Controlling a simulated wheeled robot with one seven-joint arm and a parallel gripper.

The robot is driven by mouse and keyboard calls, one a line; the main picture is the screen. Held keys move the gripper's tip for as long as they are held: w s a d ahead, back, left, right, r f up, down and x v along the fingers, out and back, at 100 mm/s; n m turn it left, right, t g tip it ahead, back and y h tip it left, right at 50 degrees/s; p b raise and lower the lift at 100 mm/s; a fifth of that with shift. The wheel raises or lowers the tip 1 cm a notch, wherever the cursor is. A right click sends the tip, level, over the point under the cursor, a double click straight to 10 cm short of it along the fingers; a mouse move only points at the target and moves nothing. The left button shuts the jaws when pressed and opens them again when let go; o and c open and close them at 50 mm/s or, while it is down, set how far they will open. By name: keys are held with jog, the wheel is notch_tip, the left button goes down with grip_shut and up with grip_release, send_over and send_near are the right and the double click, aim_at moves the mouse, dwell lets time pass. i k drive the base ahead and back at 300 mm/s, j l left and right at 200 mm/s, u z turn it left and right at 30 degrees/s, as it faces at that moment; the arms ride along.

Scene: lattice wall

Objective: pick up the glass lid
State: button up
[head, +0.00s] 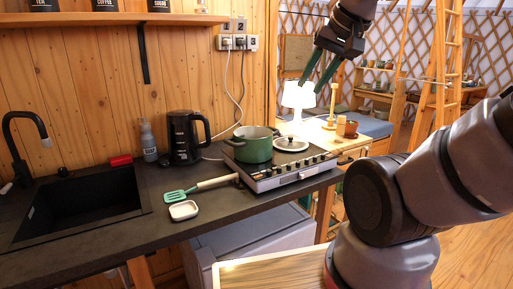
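The glass lid (291,144) lies on the right part of the cooktop, to the right of the green pot. It is round, with a pale rim and a small knob on top. My gripper (315,84) is high above the counter, up and to the right of the lid and well apart from it. Its two dark green fingers point down and to the left with a gap between them, and nothing shows between them.
The green pot (252,146) stands left of the lid on the cooktop (270,177). A spatula (200,188), a small white dish (183,211) and a black kettle (184,140) are further left. A lamp (298,100) stands behind the lid. The sink (80,205) is at far left.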

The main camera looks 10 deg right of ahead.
aim_at(290, 143)
jog(key=i+l+u, duration=0.2)
jog(key=l, duration=0.15)
jog(key=i+l+u, duration=0.15)
jog(key=l, duration=0.2)
jog(key=i+l+u, duration=0.2)
jog(key=l, duration=0.2)
jog(key=k, duration=0.1)
